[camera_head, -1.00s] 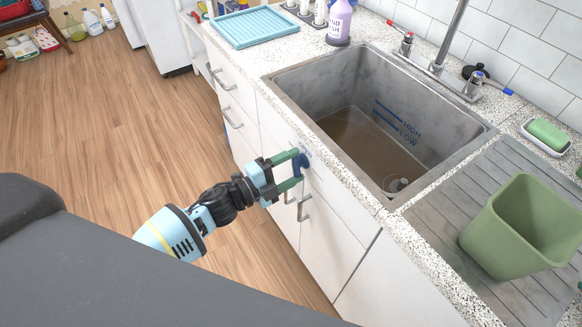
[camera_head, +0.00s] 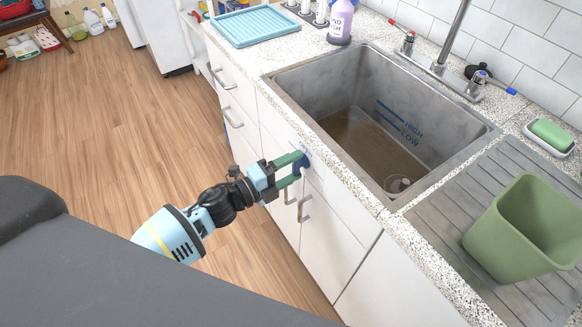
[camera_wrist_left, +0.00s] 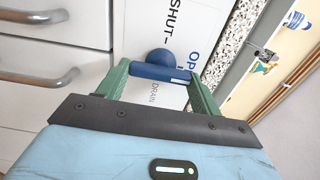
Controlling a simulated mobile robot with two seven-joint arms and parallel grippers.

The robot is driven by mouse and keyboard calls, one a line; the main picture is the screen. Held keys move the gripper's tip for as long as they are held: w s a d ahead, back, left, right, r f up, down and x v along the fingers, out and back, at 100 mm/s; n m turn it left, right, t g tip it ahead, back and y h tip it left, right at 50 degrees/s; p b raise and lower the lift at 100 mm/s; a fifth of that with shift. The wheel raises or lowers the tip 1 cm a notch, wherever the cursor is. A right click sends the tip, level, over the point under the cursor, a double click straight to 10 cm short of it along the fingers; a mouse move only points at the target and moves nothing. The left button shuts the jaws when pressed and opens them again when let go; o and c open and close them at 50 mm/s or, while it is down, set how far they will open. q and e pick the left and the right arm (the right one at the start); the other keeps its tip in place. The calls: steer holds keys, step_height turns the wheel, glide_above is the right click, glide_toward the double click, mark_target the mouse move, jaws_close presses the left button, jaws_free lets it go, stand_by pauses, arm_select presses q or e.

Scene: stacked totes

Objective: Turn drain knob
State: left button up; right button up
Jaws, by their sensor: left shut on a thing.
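The blue drain knob (camera_head: 304,160) sits on the white cabinet front just below the sink's front edge. In the left wrist view the knob (camera_wrist_left: 161,68) shows its bar between my green fingers, beside the printed words "SHUT", "OPEN" in part, and "DRAIN". My left gripper (camera_head: 296,168) is shut on the knob, with a finger at each end of the bar; it also shows in the left wrist view (camera_wrist_left: 160,80). The sink (camera_head: 345,75) holds murky brown water below the "HIGH" and "LOW" marks, with a drain fitting (camera_head: 397,184) at its right end. My right gripper is not in view.
Cabinet handles (camera_head: 304,207) stick out below and beside the left gripper. A green bin (camera_head: 520,230) stands on the ribbed drainboard at right. A blue tray (camera_head: 252,27) and a purple soap bottle (camera_head: 340,20) stand on the counter.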

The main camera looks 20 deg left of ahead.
arm_select(q)
steer(key=o, duration=1)
steer(key=v, duration=0.7)
steer(key=shift+s+a+b, duration=0.25)
steer(key=shift+s+b, duration=0.1)
steer(key=shift+b, duration=0.05)
